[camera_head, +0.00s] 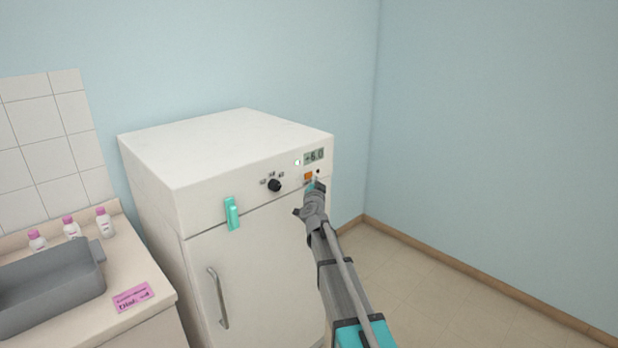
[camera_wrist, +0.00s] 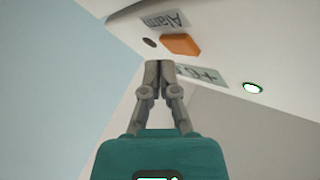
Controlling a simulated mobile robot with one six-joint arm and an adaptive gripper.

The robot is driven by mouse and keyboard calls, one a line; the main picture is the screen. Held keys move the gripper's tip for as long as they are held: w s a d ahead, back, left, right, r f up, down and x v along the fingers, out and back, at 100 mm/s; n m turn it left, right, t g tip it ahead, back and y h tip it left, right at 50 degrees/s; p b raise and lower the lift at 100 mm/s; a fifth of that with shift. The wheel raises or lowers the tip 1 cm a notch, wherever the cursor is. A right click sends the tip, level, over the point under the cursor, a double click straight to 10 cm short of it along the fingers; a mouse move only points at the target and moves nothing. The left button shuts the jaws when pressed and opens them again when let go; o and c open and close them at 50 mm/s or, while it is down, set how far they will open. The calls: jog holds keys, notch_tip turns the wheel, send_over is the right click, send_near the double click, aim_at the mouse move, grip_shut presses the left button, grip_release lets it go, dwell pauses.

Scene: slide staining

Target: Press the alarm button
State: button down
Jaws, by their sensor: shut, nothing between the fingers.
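The alarm button is an orange block (camera_head: 308,176) on the upper front panel of a white fridge-like cabinet (camera_head: 225,150), below the display. In the wrist view the orange button (camera_wrist: 180,45) sits beside a label reading "Alarm" (camera_wrist: 163,21) and a small dark round spot (camera_wrist: 150,42). My gripper (camera_head: 315,184) is shut and empty, with its fingertips close to the button. In the wrist view my gripper (camera_wrist: 159,66) points at the panel just short of the button in the picture. I cannot tell whether the fingertips touch the panel.
The display (camera_head: 314,156) reads about 6.0, with a lit green lamp (camera_head: 297,162) beside it. A black knob (camera_head: 274,185), a teal latch (camera_head: 232,213) and a metal handle (camera_head: 217,298) are on the cabinet front. A counter with a grey tray (camera_head: 45,290) stands left.

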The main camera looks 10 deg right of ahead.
jog(key=shift+s+d, duration=0.7)
jog(key=shift+s, duration=0.35)
jog(key=shift+s+d, duration=0.7)
jog(key=shift+s, duration=0.35)
jog(key=s+a+f+n+g+y, duration=0.4)
jog(key=s+a+f+g, duration=0.1)
jog(key=s+f, duration=0.2)
jog(key=s+a+f+n+g+y, duration=0.35)
jog(key=s+f+n, duration=0.2)
jog(key=s, duration=0.25)
jog(key=s+d+f+g+h, duration=0.1)
jog(key=s+f+g, duration=0.1)
jog(key=s, duration=0.5)
jog(key=s+d+f+g+h, duration=0.1)
jog(key=s+f+g, duration=0.2)
jog(key=s+g, duration=0.2)
jog(key=s+d+f+g+h+p, duration=0.1)
jog(key=s+f+g, duration=0.1)
jog(key=s, duration=0.9)
jog(key=shift+s+d+f+g+h, duration=0.15)
jog(key=shift+d+f+g+h, duration=0.2)
jog(key=shift+g, duration=0.5)
